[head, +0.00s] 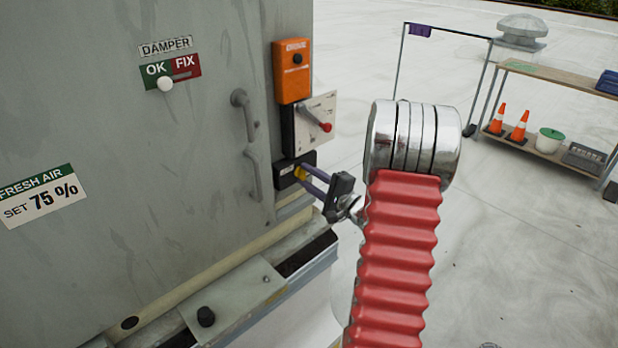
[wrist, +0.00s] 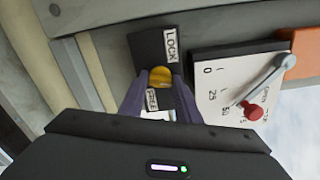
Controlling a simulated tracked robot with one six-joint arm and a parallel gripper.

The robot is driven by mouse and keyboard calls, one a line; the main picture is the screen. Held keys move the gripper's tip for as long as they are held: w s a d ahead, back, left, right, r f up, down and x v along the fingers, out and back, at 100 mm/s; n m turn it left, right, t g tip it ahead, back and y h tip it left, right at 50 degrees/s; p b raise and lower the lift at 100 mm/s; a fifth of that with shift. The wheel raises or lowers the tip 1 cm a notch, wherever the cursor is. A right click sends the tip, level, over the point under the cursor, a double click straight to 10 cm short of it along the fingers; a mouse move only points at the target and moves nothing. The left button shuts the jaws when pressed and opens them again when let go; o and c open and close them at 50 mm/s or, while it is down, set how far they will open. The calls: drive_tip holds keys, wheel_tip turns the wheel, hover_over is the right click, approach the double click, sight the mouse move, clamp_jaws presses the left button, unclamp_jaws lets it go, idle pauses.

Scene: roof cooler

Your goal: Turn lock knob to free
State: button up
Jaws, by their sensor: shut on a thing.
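The yellow lock knob (wrist: 161,76) sits on a black plate (wrist: 149,45) with a LOCK label above it and a FREE label below it in the wrist view. My gripper (wrist: 161,83) has its two purple fingers shut on the knob, one on each side. Which label the knob points to I cannot tell. In the head view the knob (head: 300,172) is a small yellow spot on the black box at the cabinet's side edge, with my gripper (head: 306,173) reaching it from the right.
A white dial plate with a red-tipped lever (head: 325,126) is just above the knob's box, under an orange box (head: 292,70). Door handles (head: 244,110) stick out to the left. A ledge (head: 235,298) runs below. Open roof floor lies right, with a shelf (head: 560,75) beyond.

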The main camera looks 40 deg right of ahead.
drive_tip(key=m, duration=0.7)
drive_tip(key=shift+a+f, duration=0.1)
drive_tip(key=shift+f, duration=0.15)
drive_tip(key=m, duration=0.6)
drive_tip(key=shift+m, duration=0.4)
drive_tip(key=shift+s, duration=0.1)
drive_tip(key=o, duration=0.7)
drive_tip(key=shift+c, duration=0.2)
drive_tip(key=o, duration=0.4)
drive_tip(key=shift+r, duration=0.1)
drive_tip(key=s, duration=1.3)
drive_tip(key=shift+s+d, duration=0.25)
drive_tip(key=shift+s, duration=0.1)
